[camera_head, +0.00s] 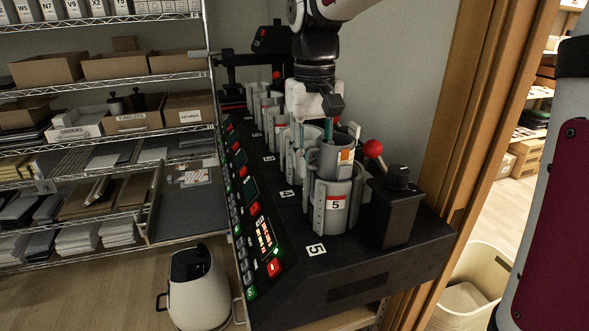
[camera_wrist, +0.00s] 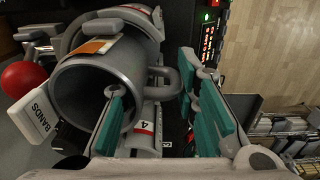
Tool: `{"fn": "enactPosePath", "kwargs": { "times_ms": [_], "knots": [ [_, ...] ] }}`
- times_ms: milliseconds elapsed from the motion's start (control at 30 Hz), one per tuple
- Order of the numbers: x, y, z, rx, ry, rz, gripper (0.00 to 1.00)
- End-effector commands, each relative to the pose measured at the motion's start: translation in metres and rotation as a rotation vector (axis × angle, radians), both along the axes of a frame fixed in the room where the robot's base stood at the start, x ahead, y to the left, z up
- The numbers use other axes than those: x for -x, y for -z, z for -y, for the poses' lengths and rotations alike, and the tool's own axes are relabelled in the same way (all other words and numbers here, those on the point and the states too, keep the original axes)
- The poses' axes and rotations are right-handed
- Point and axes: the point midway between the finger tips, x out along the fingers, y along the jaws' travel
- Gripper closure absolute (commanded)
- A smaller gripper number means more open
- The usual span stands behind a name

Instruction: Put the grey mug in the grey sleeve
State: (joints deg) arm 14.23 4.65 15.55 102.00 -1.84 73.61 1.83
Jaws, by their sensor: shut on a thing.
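The grey mug (camera_head: 327,158), with an orange and white label, is at the top of the nearest grey sleeve (camera_head: 333,213), marked 5. Its lower end overlaps the sleeve's rim in the head view; I cannot tell how far inside it is. My gripper (camera_head: 315,135) is above and shut on the mug. In the wrist view the mug (camera_wrist: 75,80) fills the left, its dark mouth towards the camera and its handle to the right. One teal finger of my gripper (camera_wrist: 160,118) is at the mouth, the other beyond the handle.
More grey sleeves (camera_head: 262,108) stand in a row behind on the black press (camera_head: 300,265). A red ball knob (camera_head: 373,148) and a black block (camera_head: 392,212) stand close right of the sleeve. Shelves (camera_head: 110,90) are at left, a doorway frame (camera_head: 480,110) at right.

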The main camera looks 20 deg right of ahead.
Motion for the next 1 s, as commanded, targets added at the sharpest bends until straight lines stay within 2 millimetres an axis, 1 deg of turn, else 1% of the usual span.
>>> {"fn": "enactPosePath", "kwargs": {
  "times_ms": [67,333,433,733,767,800,833,1000],
  "knots": [
    [0.0,0.005,0.0,0.0,0.0,-0.001,1.0],
    [0.001,0.038,0.0,-0.001,0.0,-0.002,1.0],
    [0.0,0.043,0.0,0.0,0.0,0.001,1.0],
    [0.0,0.045,0.0,0.0,-0.001,0.0,1.0],
    [0.0,0.044,0.0,0.0,0.0,0.0,0.65],
    [0.0,0.044,0.0,0.0,0.0,0.0,0.56],
    [0.0,0.044,0.0,0.0,0.0,0.0,0.52],
    [0.0,0.044,0.0,0.0,0.0,0.001,0.52]
  ]
}}
